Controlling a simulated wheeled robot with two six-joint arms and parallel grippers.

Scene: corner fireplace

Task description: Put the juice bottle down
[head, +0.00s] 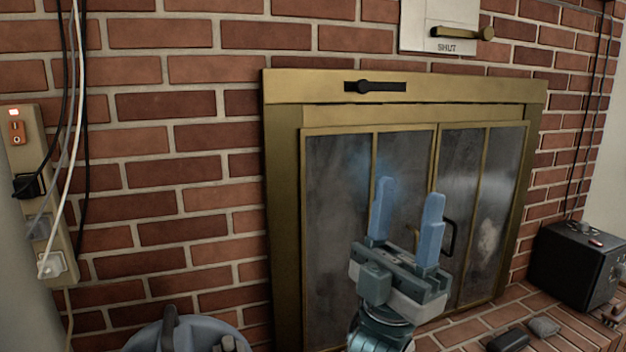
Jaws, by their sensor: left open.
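My left gripper (410,190) is raised in front of the fireplace's glass doors. Its two blue fingers point up and stand apart, with nothing between them. No juice bottle shows in the head view. My right gripper does not show.
The brass-framed fireplace (284,200) has closed glass doors with a dark handle (449,238). A black box (578,264) stands on the brick hearth (470,332) at the right, near small dark and grey objects (508,340). A power strip (32,180) with cables hangs at the left.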

